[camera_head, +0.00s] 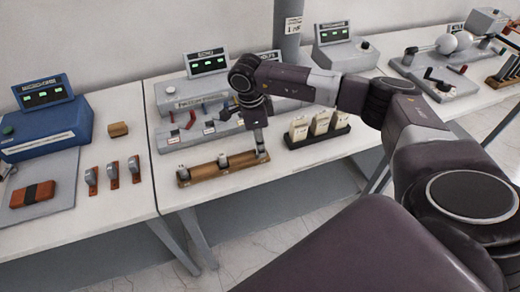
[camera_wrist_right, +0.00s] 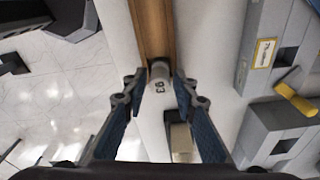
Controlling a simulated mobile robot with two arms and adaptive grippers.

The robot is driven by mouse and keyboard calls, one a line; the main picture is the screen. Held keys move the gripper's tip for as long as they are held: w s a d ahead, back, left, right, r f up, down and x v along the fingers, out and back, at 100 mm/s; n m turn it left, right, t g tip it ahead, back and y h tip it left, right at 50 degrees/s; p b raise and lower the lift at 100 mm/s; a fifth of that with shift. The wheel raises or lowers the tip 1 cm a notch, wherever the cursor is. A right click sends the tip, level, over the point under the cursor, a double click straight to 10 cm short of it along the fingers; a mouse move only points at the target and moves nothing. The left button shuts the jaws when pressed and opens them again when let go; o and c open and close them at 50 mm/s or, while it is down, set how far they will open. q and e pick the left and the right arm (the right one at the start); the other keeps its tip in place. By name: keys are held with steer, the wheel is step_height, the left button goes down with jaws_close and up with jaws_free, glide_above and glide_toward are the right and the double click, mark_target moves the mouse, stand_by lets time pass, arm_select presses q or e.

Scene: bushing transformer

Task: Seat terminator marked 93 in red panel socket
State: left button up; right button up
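The terminator marked 93 (camera_wrist_right: 160,88) is a small grey cylinder at the end of a wooden rack (camera_wrist_right: 153,25). In the wrist view it stands between the fingers of my right gripper (camera_wrist_right: 159,74), with gaps on both sides. The fingers are open. In the head view my right gripper (camera_head: 261,152) points down at the right end of the rack (camera_head: 203,172), where it hides most of this terminator. Other grey terminators (camera_head: 222,159) stand along the rack. A grey panel (camera_head: 200,127) with red handles stands behind; I cannot make out the red panel socket. My left gripper is not in view.
Cream labelled blocks (camera_head: 320,123) stand in a black holder right of the rack. A blue device (camera_head: 45,128) and several grey-and-red pieces (camera_head: 113,174) are on the left table. The rack lies near the table's front edge. In the wrist view a yellow handle (camera_wrist_right: 296,100) sticks out at right.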

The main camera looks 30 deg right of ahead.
jaws_close()
steer(key=shift+r, duration=0.15)
